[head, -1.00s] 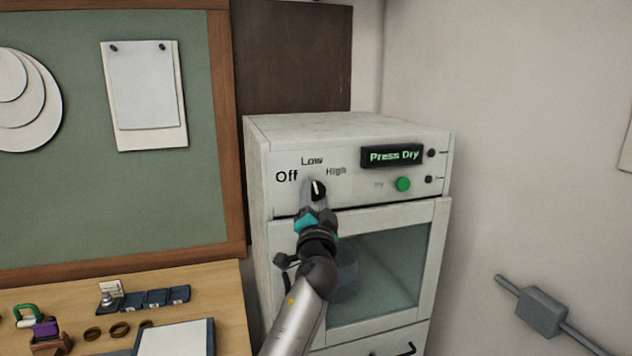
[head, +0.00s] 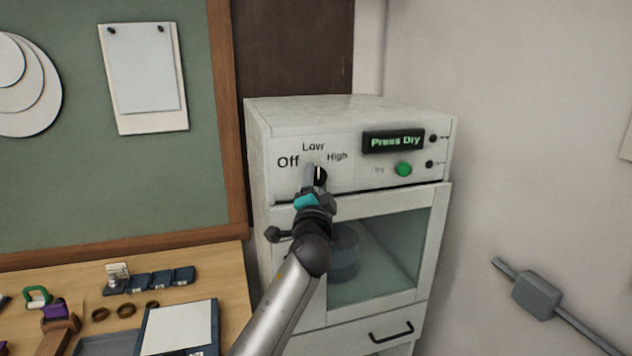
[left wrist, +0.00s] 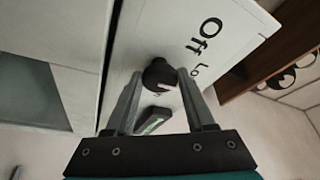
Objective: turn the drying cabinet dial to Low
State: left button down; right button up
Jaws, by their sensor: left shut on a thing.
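The drying cabinet (head: 258,190) is white, with a dial panel at its upper front. The black dial (head: 321,176) sits below the printed words Off, Low (head: 313,147) and High (head: 337,156). Its white mark points about straight up, roughly toward Low; the exact setting is hard to tell. My left gripper (head: 315,178) is shut on the dial and hides part of it. In the left wrist view the dial (left wrist: 157,74) is between the two fingers, and Off (left wrist: 210,27) and part of Low show beside it. My right gripper is out of view.
A display (head: 393,141) reading Press Dry and a green button (head: 404,169) are right of the dial. The glass door (head: 385,255) below is closed. A wooden bench (head: 225,280) with small parts stands at left. A grey wall fixture (head: 537,293) is at right.

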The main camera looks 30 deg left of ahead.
pick_arm(q)
jog(key=shift+c, duration=1.4)
grip_release()
jog(key=shift+s+d+f, duration=0.2)
jog(key=shift+s+d, duration=0.15)
jog(key=shift+s, duration=0.15)
jog(key=b+v, duration=0.3)
jog(key=v, duration=1.1)
jog(key=shift+a, duration=0.1)
